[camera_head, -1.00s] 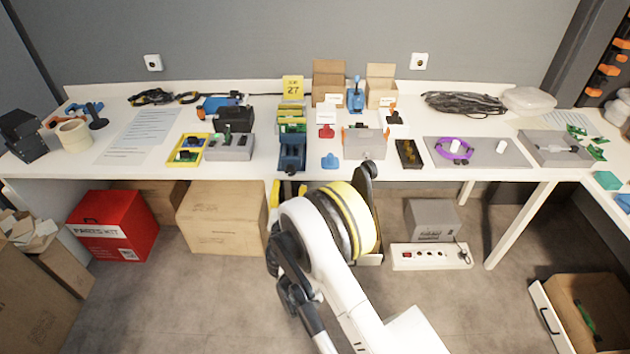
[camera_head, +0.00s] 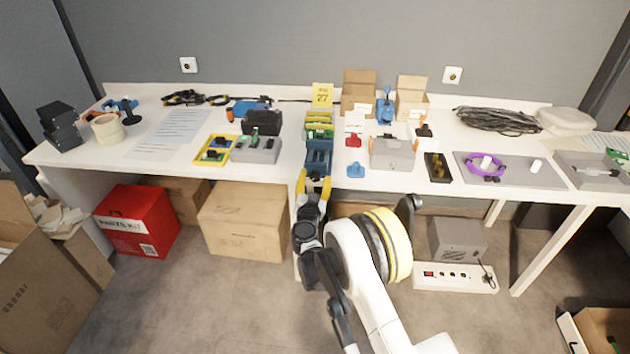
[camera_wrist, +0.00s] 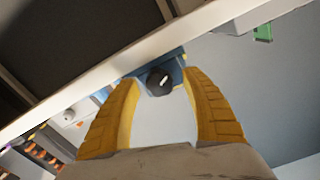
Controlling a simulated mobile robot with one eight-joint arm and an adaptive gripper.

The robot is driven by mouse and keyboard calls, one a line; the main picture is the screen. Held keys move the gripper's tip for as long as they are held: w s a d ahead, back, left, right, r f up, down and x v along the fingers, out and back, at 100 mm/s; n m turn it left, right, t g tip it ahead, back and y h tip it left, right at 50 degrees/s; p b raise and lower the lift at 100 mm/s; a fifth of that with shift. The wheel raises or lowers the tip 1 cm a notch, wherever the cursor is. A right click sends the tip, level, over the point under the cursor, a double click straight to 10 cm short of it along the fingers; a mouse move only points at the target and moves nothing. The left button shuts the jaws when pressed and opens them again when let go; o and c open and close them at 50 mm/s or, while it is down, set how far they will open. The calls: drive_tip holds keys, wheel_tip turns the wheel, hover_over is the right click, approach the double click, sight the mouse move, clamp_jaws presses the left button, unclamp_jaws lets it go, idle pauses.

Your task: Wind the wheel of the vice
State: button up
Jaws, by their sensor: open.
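A blue vice (camera_head: 319,158) sits at the front edge of the white table, below the yellow sign. In the wrist view its blue body (camera_wrist: 178,73) shows at the table edge, with a dark round wheel (camera_wrist: 159,82) bearing a small light mark. My gripper (camera_head: 314,184) is in front of the vice at the table edge, and its yellow fingers partly hide the vice's front. In the wrist view my gripper (camera_wrist: 162,92) is open and empty, with the wheel seen between the fingertips. I cannot tell whether the fingers touch the wheel.
Colored bins (camera_head: 320,125) stand behind the vice. A grey box (camera_head: 256,150) is to its left, and a small blue object (camera_head: 355,170) and a grey case (camera_head: 393,152) are to its right. A cardboard box (camera_head: 243,222) stands under the table.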

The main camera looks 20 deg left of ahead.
drive_tip(key=c, duration=1.2)
drive_tip(key=shift+n, duration=0.3)
